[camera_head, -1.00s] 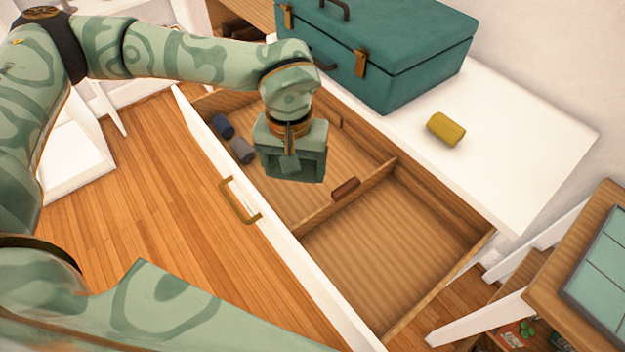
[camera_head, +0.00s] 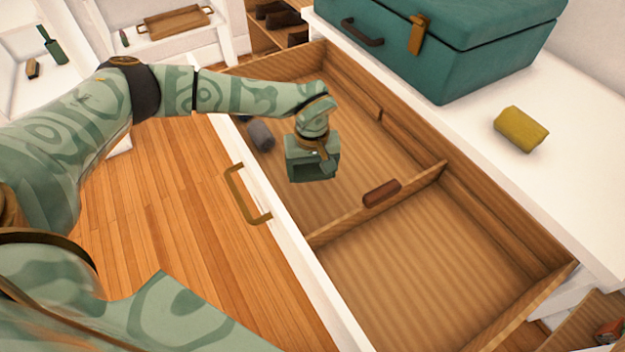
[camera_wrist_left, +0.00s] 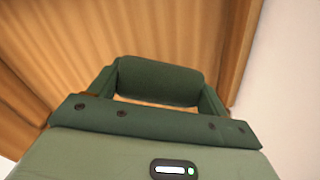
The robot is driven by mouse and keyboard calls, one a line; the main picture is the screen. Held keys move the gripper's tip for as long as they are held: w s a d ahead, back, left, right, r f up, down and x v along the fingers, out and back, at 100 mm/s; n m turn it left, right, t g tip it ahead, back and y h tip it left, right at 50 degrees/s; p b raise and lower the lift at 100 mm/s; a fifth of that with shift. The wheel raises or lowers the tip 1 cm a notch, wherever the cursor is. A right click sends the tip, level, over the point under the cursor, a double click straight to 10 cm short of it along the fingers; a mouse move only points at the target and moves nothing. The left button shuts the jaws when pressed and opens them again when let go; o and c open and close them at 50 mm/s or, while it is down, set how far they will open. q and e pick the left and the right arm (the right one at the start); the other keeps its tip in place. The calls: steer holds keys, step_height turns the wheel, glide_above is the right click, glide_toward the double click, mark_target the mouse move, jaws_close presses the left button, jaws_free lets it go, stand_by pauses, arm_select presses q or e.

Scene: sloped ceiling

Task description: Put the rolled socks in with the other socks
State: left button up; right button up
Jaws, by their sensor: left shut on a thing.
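My left gripper (camera_head: 312,172) is shut on a dark green roll, which fills the space between the fingers in the left wrist view (camera_wrist_left: 160,80). The gripper hangs over the far compartment of the open drawer (camera_head: 345,215), between the grey rolled socks (camera_head: 261,135) to its left and the reddish-brown roll (camera_head: 382,193) to its right. The reddish-brown roll lies against the divider. A dark blue roll (camera_head: 244,118) beside the grey one is mostly hidden. A mustard-yellow roll (camera_head: 521,129) lies on the white top. My right gripper is not in view.
A wooden divider (camera_head: 420,183) splits the drawer; the near compartment (camera_head: 420,260) is empty. A teal case (camera_head: 440,50) stands on the white top (camera_head: 480,170). The drawer front has a brass handle (camera_head: 245,195). Wooden floor lies to the left.

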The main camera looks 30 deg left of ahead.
mark_target(309, 179)
arm_select(q)
steer(key=shift+w+a+f, duration=0.3)
steer(key=shift+a+f, duration=0.1)
steer(key=shift+f, duration=0.2)
steer(key=f, duration=0.1)
steer(key=f+b, duration=0.2)
steer(key=shift+a+f, duration=0.25)
steer(key=shift+f, duration=0.15)
steer(key=shift+w, duration=0.15)
steer(key=shift+r, duration=0.1)
steer(key=o, duration=1)
steer(key=shift+c, duration=0.2)
